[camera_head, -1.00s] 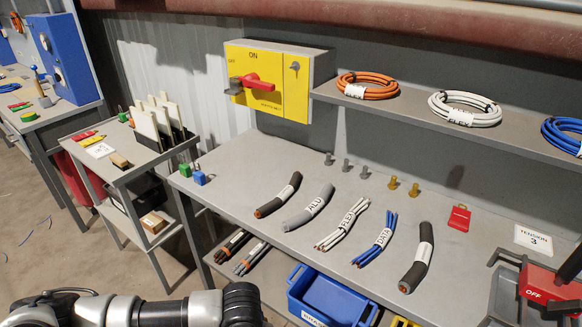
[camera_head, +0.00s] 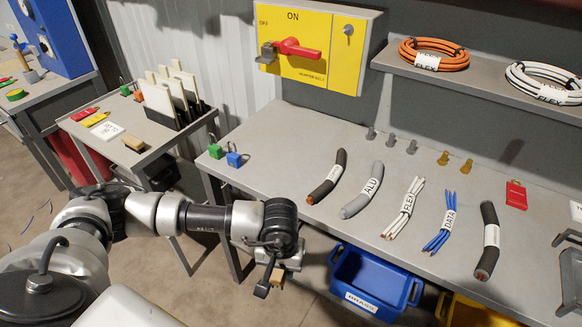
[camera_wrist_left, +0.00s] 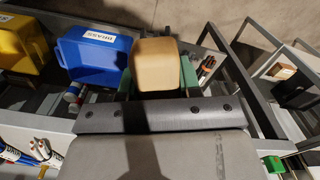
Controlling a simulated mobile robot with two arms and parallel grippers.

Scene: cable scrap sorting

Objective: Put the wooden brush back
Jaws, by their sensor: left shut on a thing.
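The wooden brush shows as a tan block (camera_wrist_left: 156,65) between the green-sided fingers of my left gripper in the left wrist view. My left gripper (camera_head: 268,280) is shut on it, in front of the bench's front edge and left of the blue bin. In the head view only a small piece of the brush (camera_head: 277,277) shows beside the dark fingers. Its bristles cannot be made out. My right gripper is not in view.
The bench (camera_head: 270,130) carries several cable pieces, with a blue BRASS bin (camera_head: 372,282) below its front. A side cart (camera_head: 95,150) at left holds upright boards, tags and a small wooden block (camera_head: 133,143). A yellow switch box (camera_head: 312,48) hangs behind.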

